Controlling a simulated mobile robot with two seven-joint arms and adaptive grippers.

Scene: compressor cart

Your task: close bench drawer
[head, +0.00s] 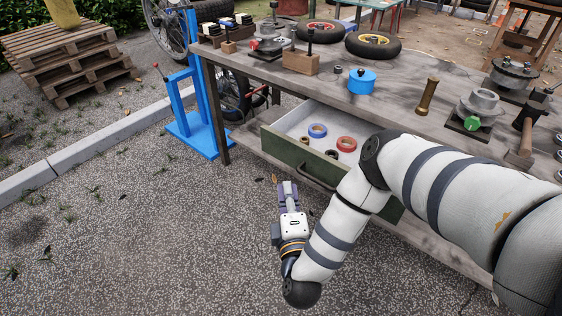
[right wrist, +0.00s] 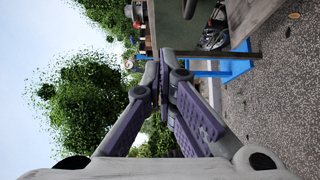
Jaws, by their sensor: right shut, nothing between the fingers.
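The bench drawer (head: 283,150) has a green front and stands pulled out from under the workbench top (head: 395,105). Its dark bar handle (head: 314,177) is on the front face, and my right arm covers the drawer's right part. Inside lie a blue ring (head: 317,130), a red ring (head: 346,144) and small dark rings. My right gripper (head: 288,184) is shut and empty, in front of the drawer and apart from it. In the right wrist view its fingertips (right wrist: 164,82) meet, with a dark green panel (right wrist: 176,25), likely the drawer front, beyond them. My left gripper is not in view.
A blue stand (head: 196,125) is beside the bench's left leg. The bench top holds wheels (head: 373,45), a blue cylinder (head: 362,80), a brass-coloured handle (head: 427,96) and a hammer (head: 524,135). The gravel ground in front of the drawer is clear.

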